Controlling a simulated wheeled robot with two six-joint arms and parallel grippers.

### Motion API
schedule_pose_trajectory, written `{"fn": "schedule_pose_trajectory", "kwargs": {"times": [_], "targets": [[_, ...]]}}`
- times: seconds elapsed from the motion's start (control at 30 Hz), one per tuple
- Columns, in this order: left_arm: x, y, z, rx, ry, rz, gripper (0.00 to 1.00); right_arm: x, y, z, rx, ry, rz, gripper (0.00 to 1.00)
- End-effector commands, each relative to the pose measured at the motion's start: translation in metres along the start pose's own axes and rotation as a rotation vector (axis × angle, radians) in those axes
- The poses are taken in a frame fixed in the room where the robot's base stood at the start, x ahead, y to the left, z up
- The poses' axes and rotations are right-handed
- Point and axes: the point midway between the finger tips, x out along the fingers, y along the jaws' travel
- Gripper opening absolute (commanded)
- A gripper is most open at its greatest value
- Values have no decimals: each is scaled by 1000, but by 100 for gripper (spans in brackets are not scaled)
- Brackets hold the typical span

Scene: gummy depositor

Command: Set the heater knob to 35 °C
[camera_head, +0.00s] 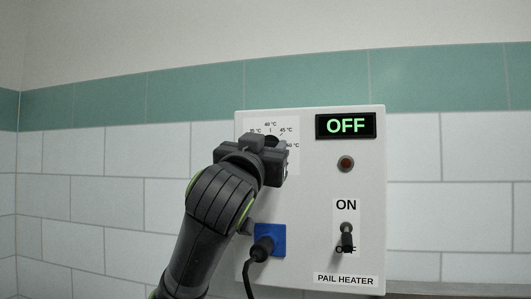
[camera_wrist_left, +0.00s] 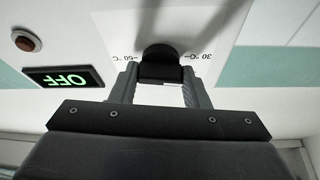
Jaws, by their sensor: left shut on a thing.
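The pail heater (camera_head: 310,230) is a white box on the tiled wall. Its black heater knob (camera_head: 270,140) sits at the upper left on a temperature scale and is mostly hidden by my left gripper (camera_head: 268,148). In the left wrist view the knob (camera_wrist_left: 160,54) lies between the two fingers of my left gripper (camera_wrist_left: 160,75), which is shut on it. That view shows the 30 °C and 50 °C marks at either side. The head view shows 40 °C and 45 °C above the knob. The knob's pointer is hidden. My right gripper is not in view.
The display (camera_head: 346,125) reads OFF in green. A dark red lamp (camera_head: 346,164) sits below it. The toggle switch (camera_head: 347,236) points down toward OFF. A black plug (camera_head: 263,248) with a cable sits in a blue socket (camera_head: 277,236) just below my left gripper.

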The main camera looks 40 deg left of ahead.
Motion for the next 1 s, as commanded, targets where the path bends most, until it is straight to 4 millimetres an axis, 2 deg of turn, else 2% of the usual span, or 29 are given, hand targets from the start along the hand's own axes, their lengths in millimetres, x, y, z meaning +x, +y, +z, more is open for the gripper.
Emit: {"fn": "schedule_pose_trajectory", "kwargs": {"times": [0.23,0.6,1.0], "targets": [[-1,-2,1,192,1,75,19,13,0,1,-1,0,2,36],[1,-3,-1,451,0,185,19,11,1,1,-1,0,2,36],[1,-3,-1,579,0,239,19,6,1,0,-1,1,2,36]]}}
